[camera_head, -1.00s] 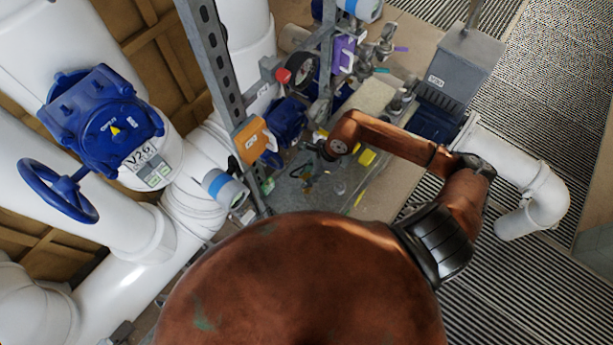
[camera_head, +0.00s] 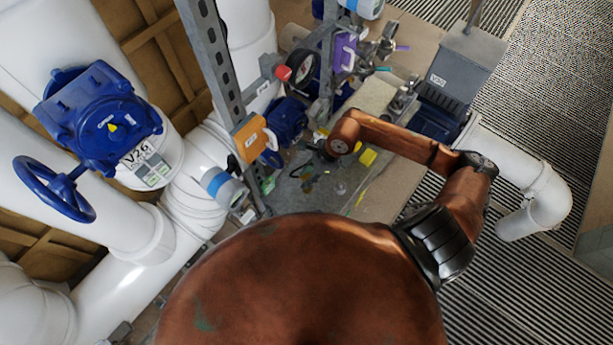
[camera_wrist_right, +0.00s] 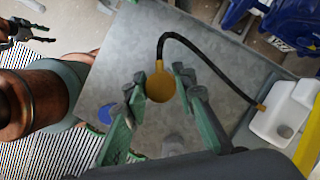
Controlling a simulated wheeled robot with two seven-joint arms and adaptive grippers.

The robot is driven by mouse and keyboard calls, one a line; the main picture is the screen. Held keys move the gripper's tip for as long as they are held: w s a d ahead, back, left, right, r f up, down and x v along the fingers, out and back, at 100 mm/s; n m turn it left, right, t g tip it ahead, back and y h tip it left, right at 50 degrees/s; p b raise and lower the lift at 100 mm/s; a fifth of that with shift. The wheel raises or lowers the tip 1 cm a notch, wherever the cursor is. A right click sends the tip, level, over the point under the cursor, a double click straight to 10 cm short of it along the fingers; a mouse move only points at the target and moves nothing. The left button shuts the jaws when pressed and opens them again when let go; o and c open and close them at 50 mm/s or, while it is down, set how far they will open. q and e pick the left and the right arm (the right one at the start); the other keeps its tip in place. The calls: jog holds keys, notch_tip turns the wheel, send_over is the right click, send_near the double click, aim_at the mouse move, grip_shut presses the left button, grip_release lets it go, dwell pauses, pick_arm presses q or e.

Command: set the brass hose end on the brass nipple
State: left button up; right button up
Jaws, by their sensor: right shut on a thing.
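In the right wrist view, my right gripper (camera_wrist_right: 158,90) has its green fingers shut on the brass hose end (camera_wrist_right: 160,86), which shows as a round brass face between the fingertips. A black hose (camera_wrist_right: 205,57) arches from it to a brass fitting at a white container on the right. The held end is over a grey metal surface (camera_wrist_right: 207,91); its height above it is unclear. In the head view the right gripper (camera_head: 312,160) is small and dark above the bench. I cannot make out the brass nipple. My left gripper (camera_wrist_right: 50,34) shows open and empty at the wrist view's upper left.
The white container (camera_wrist_right: 283,118) and blue equipment (camera_wrist_right: 290,22) stand at the wrist view's right. In the head view, a slotted steel post (camera_head: 212,55), an orange box (camera_head: 250,138) and a blue valve (camera_head: 286,117) stand close left of the gripper. Grating lies right.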

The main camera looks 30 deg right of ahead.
jog(key=shift+f+b, duration=0.15)
jog(key=shift+b, duration=0.15)
dwell(0.9)
jog(key=shift+f, duration=0.1)
jog(key=shift+f+b, duration=0.3)
jog(key=shift+b, duration=0.25)
jog(key=shift+f, duration=0.25)
dwell(0.3)
jog(key=shift+f+b, duration=0.3)
jog(key=shift+b, duration=0.3)
jog(key=o, duration=1)
jog(key=shift+o, duration=0.2)
